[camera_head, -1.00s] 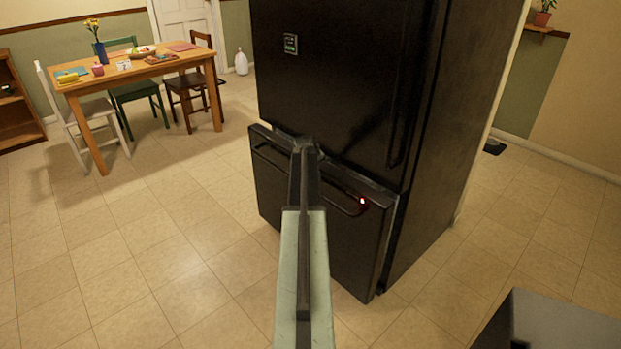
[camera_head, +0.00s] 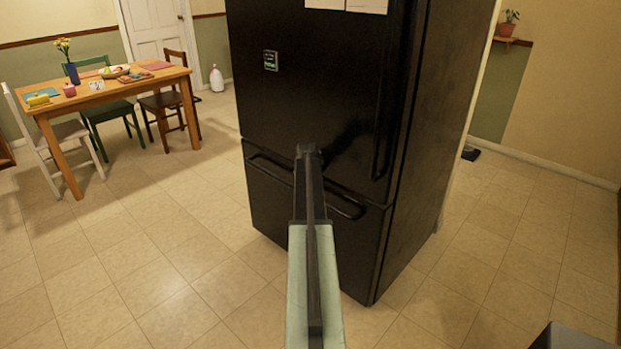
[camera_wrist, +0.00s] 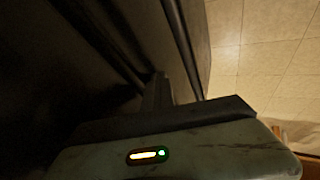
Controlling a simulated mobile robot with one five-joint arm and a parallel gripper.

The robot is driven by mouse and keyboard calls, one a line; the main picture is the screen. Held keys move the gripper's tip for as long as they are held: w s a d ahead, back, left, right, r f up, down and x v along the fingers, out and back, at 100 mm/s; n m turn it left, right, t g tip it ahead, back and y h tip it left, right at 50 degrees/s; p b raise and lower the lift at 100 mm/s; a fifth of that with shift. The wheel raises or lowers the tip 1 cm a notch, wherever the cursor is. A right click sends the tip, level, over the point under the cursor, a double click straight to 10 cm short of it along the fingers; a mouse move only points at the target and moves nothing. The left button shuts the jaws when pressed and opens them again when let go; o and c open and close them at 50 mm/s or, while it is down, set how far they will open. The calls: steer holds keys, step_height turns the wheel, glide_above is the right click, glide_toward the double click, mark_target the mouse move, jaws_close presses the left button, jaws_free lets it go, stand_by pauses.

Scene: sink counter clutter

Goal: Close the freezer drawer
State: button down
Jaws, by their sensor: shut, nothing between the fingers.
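The black fridge (camera_head: 310,90) stands in the middle of the head view. Its freezer drawer (camera_head: 265,200) is the lower front panel with a long bar handle. The drawer front now sits about flush with the door above it. My gripper (camera_head: 308,150) is in front of the drawer's top edge, in line with the seam below the door. My arm hides the middle of the drawer and handle. In the wrist view, my gripper (camera_wrist: 158,92) is close against a dark surface of the fridge; whether it touches cannot be told. The fingers look shut and empty.
A wooden table (camera_head: 105,92) with several items and chairs stands at the back left. A white jug (camera_head: 216,79) is on the floor by the door. A grey object (camera_head: 570,338) is at the bottom right corner.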

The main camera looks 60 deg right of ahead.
steer(key=shift+w+d+r, duration=0.15)
steer(key=shift+d+r, duration=0.05)
steer(key=shift+d, duration=0.25)
steer(key=s+a+r+p, duration=0.2)
steer(key=a+r+p, duration=0.5)
steer(key=a, duration=0.3)
steer(key=shift+s+r+p, duration=0.25)
steer(key=shift+r+p, duration=0.05)
steer(key=shift+p, duration=0.4)
